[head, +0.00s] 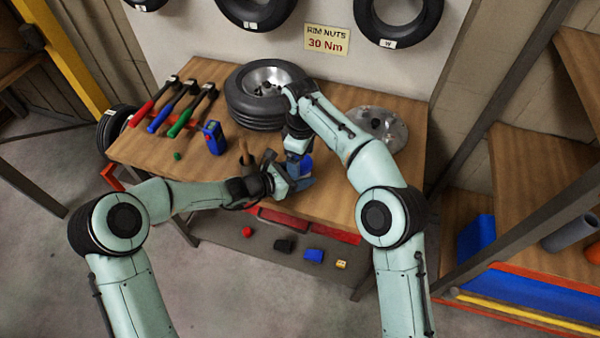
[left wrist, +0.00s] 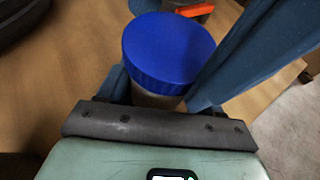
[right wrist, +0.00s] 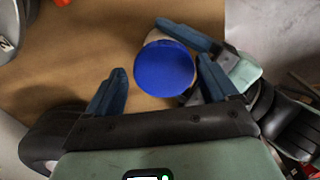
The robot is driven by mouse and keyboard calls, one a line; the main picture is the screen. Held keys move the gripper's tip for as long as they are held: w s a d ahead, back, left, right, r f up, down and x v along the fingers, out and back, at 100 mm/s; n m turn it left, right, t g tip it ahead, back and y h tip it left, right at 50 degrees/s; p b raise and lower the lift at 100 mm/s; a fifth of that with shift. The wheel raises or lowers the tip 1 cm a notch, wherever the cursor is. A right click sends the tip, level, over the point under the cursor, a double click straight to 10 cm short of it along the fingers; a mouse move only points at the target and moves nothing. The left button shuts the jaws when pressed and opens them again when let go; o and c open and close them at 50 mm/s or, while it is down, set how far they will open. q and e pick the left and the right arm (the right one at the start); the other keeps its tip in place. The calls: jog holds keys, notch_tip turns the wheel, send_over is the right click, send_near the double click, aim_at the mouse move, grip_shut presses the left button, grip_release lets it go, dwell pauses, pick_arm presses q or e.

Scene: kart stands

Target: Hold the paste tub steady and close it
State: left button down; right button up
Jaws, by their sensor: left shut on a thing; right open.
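The paste tub has a pale body (left wrist: 155,97) and a ribbed blue lid (left wrist: 168,50), which sits on top and looks roughly level. I cannot tell how tightly it is on. My left gripper (left wrist: 160,88) is shut on the body below the lid. In the head view the tub (head: 306,165) is mostly hidden behind my grippers, near the bench's front edge. My left gripper (head: 293,180) comes to it from the left. My right gripper (head: 297,150) is above it. In the right wrist view my right gripper (right wrist: 160,85) is open, its fingers apart, with the lid (right wrist: 165,68) showing between them.
A tyre on a rim (head: 265,95) lies behind the grippers on the wooden bench (head: 330,205), with a bare metal disc (head: 380,126) to the right. A wooden handle (head: 243,155) stands near my left wrist.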

pick_arm(q)
jog(key=shift+w, duration=0.15)
pick_arm(e)
jog(key=shift+s+a, duration=0.3)
jog(key=shift+a, duration=0.05)
pick_arm(q)
jog(key=shift+a, duration=0.1)
pick_arm(e)
jog(key=shift+r, duration=0.4)
jog(key=r, duration=0.5)
jog(key=shift+w+d+r, duration=0.1)
jog(key=shift+w, duration=0.1)
jog(key=shift+d+r, duration=0.2)
jog(key=shift+r, duration=0.6)
pick_arm(q)
jog(key=shift+c, duration=0.5)
grip_release()
